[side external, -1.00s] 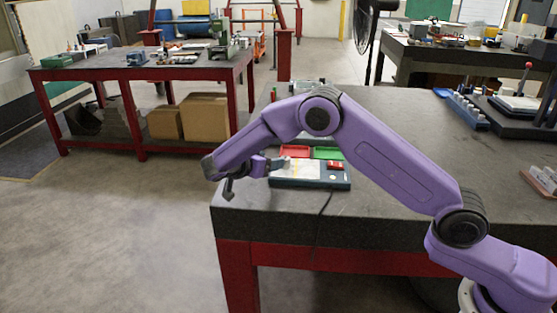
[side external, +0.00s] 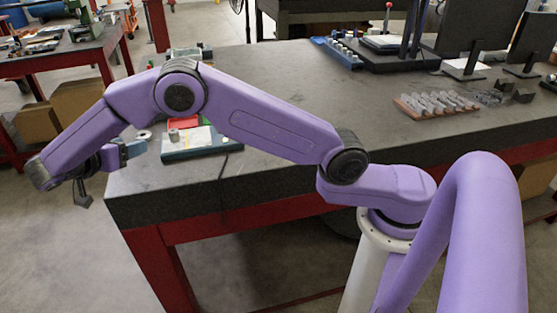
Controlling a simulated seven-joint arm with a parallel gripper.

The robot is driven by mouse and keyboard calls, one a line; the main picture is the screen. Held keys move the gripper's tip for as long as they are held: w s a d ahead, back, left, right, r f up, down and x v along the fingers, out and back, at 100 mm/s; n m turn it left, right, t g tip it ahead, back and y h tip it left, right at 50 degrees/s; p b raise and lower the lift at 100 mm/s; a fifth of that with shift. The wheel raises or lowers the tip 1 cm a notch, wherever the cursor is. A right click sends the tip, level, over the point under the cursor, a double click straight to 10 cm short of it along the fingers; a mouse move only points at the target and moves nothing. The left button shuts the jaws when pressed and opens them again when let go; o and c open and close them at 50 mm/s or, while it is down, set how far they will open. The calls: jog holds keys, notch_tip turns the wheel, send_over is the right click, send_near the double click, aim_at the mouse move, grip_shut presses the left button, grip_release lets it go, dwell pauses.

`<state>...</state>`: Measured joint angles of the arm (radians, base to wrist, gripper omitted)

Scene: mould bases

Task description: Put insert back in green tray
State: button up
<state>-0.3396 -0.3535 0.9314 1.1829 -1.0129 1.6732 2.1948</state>
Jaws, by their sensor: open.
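A blue-grey base board (side external: 196,152) with a white top lies near the table's left front corner. A red tray (side external: 184,122) shows at its back, partly behind my arm. A small grey metal cylinder (side external: 173,135) stands at the board's left part. I cannot tell whether it is the insert. My gripper (side external: 133,150) is open, left of the board and near the table's edge. Its fingers are small and partly hidden by my forearm; nothing is seen between them.
A pale ring (side external: 144,134) lies left of the board. A wooden rack of grey parts (side external: 440,103) is at the right. A blue rack (side external: 338,53) and monitors stand at the back. The table middle is clear. A large purple arched link (side external: 485,200) rises at the right front.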

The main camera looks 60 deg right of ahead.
jog(key=s+d+n+g+y, duration=0.1)
jog(key=s+d+n+y, duration=0.2)
jog(key=s+n, duration=0.4)
jog(key=s+d+n+y, duration=0.3)
jog(key=s+n, duration=0.4)
jog(key=s, duration=0.5)
jog(key=s+d+r+n+g+y, duration=0.1)
jog(key=s+d+n+y, duration=0.1)
jog(key=s+n+y, duration=0.2)
jog(key=s+n, duration=0.3)
jog(key=s, duration=0.2)
jog(key=shift+s+d+g, duration=0.3)
jog(key=shift+d, duration=0.1)
jog(key=shift+o, duration=0.4)
jog(key=s+d+n+y, duration=0.1)
jog(key=s+d+n, duration=0.1)
jog(key=s, duration=0.3)
jog(key=s+d+f+n+g+y, duration=0.1)
jog(key=s+d+n+y, duration=0.1)
jog(key=s, duration=0.4)
jog(key=shift+d+f+n, duration=0.25)
jog(key=shift+f+n, duration=0.05)
jog(key=shift+n, duration=0.6)
jog(key=shift+w, duration=0.15)
